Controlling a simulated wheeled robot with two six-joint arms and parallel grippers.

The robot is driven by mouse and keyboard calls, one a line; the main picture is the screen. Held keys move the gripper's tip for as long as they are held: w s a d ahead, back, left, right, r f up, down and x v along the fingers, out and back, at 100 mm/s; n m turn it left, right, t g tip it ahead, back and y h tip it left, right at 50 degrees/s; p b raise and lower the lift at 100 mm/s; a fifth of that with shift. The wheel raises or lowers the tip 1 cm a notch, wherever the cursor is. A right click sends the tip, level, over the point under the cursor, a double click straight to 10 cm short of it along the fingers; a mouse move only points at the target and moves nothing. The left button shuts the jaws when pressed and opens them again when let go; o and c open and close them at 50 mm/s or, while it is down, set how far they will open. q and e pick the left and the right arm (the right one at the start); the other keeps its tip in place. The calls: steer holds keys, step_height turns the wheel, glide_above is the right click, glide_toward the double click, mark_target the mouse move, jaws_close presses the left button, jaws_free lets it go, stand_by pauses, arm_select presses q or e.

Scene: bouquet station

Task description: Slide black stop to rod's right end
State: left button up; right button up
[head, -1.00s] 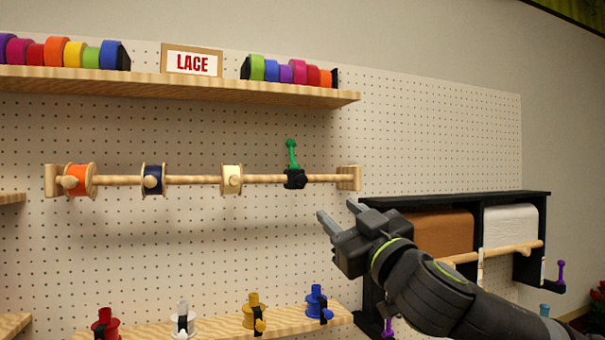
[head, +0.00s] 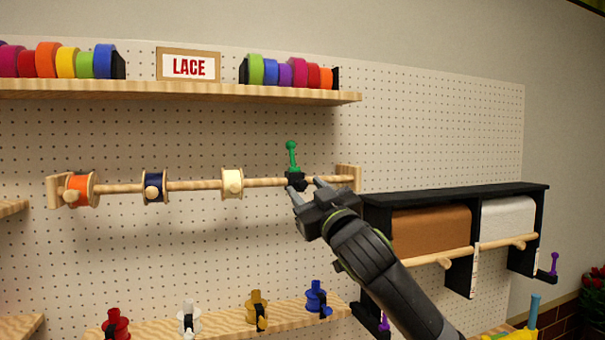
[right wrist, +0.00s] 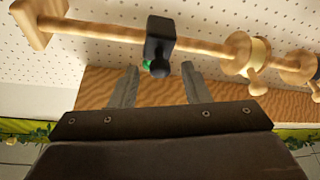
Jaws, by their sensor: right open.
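The black stop (head: 296,181) with a green lever (head: 292,154) sits on the wooden rod (head: 205,185), between the cream spool and the rod's right end bracket (head: 349,178). In the right wrist view the black stop (right wrist: 160,40) lies just ahead of the fingers, roughly between their lines; only a bit of green shows. My right gripper (head: 306,187) is open, just below and in front of the stop; it also shows in the right wrist view (right wrist: 157,84). Whether a finger touches the stop is unclear. My left gripper is not in view.
A cream spool (head: 232,183), a navy spool (head: 154,186) and an orange spool (head: 81,190) sit on the rod left of the stop. A ribbon shelf (head: 180,92) runs above. A black roll holder (head: 455,196) stands lower right. The rod right of the stop is clear.

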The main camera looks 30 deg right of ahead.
mark_target(297, 183)
steer(key=shift+p+x, duration=0.45)
steer(key=shift+x, duration=0.95)
jaws_close()
steer(key=shift+d, duration=0.1)
